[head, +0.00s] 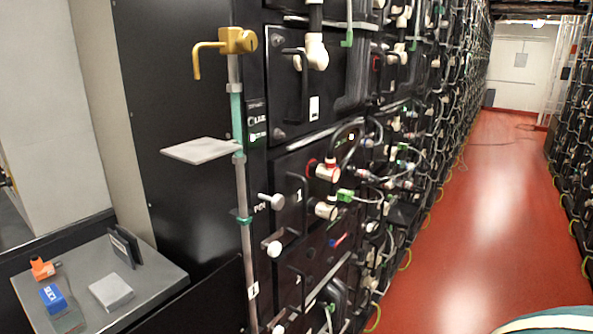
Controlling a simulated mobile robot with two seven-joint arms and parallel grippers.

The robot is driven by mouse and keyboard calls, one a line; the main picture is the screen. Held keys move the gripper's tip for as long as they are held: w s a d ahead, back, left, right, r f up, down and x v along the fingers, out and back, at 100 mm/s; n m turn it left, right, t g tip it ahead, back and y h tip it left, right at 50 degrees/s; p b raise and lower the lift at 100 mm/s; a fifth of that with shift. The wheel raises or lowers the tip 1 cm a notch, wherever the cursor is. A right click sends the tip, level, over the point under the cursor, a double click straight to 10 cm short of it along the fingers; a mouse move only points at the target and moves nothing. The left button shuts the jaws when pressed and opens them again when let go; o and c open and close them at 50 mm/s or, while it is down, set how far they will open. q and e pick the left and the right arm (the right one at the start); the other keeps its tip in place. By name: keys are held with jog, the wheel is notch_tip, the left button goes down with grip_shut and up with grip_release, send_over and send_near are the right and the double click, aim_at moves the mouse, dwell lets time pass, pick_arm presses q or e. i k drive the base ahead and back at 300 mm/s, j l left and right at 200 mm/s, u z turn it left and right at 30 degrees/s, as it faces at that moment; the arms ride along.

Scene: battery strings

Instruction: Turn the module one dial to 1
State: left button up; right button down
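A black module front (310,190) with a white "1" on it is in the middle of the head view. A pale grey knob (272,201) sticks out at its left edge beside small white lettering; it may be the dial, but its setting is too small to read. A rounder white knob (274,249) sits below it. A black handle, white connectors and a green plug are on the module's right side. Neither of my grippers is in view, and nothing touches the knobs.
A vertical pipe (240,190) with a yellow valve (238,41) and a pale plate (203,150) stands just left of the module. A grey side table (150,285) at lower left holds an orange part, a blue box and a grey block. The red aisle floor (480,220) is clear.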

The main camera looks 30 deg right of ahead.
aim_at(352, 169)
jog(key=l+u, duration=0.6)
jog(key=u, duration=0.15)
jog(key=k+l, duration=0.1)
jog(key=l, duration=1.5)
jog(key=k+l, duration=0.15)
jog(key=l, duration=1.5)
jog(key=k, duration=0.05)
